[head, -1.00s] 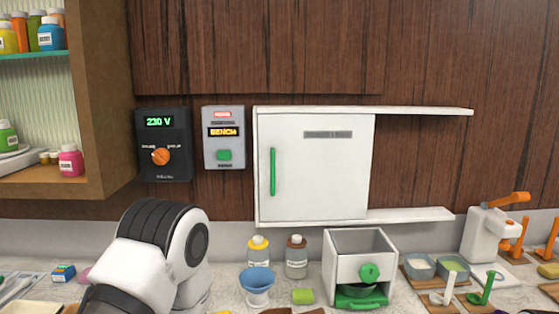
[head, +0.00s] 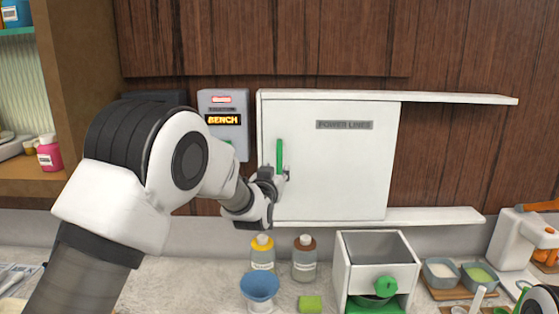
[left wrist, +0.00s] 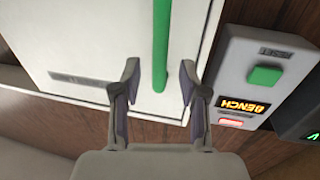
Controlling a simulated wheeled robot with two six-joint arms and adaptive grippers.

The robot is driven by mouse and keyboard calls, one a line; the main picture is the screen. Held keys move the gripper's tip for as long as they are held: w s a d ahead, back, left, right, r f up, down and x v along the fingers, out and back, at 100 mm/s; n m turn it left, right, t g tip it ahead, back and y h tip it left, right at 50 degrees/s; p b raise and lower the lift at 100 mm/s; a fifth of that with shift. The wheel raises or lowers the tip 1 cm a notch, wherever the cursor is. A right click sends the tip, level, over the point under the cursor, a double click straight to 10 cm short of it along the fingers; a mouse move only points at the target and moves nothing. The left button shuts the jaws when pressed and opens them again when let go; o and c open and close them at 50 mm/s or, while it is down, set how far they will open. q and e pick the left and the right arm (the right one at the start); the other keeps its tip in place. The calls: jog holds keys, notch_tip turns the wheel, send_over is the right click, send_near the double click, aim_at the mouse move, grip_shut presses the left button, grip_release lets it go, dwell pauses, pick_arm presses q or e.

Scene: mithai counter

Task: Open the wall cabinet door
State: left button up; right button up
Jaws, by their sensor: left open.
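The white wall cabinet door (head: 335,170) is shut flat against the wall, between an upper and a lower white rail. It bears a grey "POWER LINES" label (head: 344,125). Its green vertical handle (head: 280,154) is near the left edge. My left gripper (head: 281,176) is at the handle's lower part. In the left wrist view my left gripper (left wrist: 159,78) is open, with one finger on each side of the green handle (left wrist: 161,45). I cannot tell whether the fingers touch it.
A grey control box (head: 222,115) reading "BENCH" hangs left of the door, with a dark box (head: 155,97) partly hidden behind my arm. The rails (head: 460,98) run on right of the door over bare wood.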

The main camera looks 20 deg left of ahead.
aim_at(279, 168)
pick_arm(q)
jog(key=shift+w+a+r+p, duration=0.1)
jog(key=shift+w+p, duration=0.15)
jog(key=shift+w, duration=0.35)
jog(key=shift+w+a+r+p, duration=0.1)
jog(key=shift+w+p, duration=0.15)
jog(key=shift+w, duration=0.35)
jog(key=w+f, duration=0.2)
jog(key=w, duration=0.1)
jog(key=shift+w, duration=0.1)
jog(key=shift+s+r, duration=0.5)
jog(key=shift+s, duration=0.25)
grip_shut()
pick_arm(e)
jog(key=shift+w+r, duration=0.1)
jog(key=shift+r, duration=0.75)
jog(key=shift+d, duration=0.1)
